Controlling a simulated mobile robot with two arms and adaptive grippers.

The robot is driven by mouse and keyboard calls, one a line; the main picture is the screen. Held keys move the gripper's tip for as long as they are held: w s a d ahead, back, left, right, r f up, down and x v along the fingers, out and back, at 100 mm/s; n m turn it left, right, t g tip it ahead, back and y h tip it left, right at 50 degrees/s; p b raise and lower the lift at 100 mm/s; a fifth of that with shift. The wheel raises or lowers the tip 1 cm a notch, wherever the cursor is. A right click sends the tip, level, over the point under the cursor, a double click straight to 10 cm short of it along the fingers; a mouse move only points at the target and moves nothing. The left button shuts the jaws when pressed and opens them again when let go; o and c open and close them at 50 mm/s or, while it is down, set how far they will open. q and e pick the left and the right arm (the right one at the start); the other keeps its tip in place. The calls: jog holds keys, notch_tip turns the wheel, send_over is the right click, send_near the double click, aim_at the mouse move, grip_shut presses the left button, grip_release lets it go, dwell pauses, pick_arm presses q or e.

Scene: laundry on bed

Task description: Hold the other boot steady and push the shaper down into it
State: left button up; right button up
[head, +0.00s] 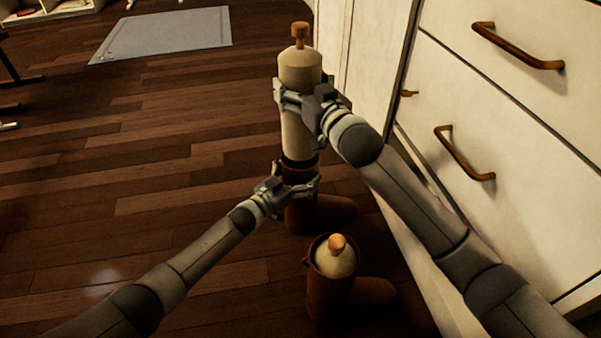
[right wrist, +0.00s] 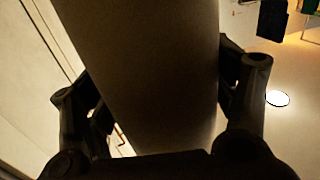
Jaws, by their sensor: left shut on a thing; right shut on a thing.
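The cream boot shaper (head: 298,137) with an orange-brown knob stands upright in the head view, its lower end at the opening of the farther brown boot (head: 308,217). Most of the shaper is above the boot's rim. My right gripper (head: 304,97) is shut on the shaper's upper part, below the knob. In the right wrist view the shaper (right wrist: 150,60) fills the space between the fingers. My left gripper (head: 291,185) is shut on the boot's shaft near its top. The nearer brown boot (head: 325,292) stands upright with another shaper (head: 336,261) deep inside, only its top and knob showing.
A white drawer cabinet (head: 480,95) with brass handles stands close on the right, beside the boots and my right arm. The dark wooden floor (head: 130,170) on the left is clear. A grey mat (head: 165,32) lies at the back left.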

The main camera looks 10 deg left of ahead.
jog(key=shift+f, duration=1.25)
jog(key=o, duration=1.4)
jog(key=shift+f, duration=0.15)
jog(key=shift+s, duration=0.1)
jog(key=v, duration=1.1)
jog(key=shift+s+d, duration=0.25)
jog(key=shift+s, duration=0.1)
pick_arm(q)
jog(key=o, duration=1.2)
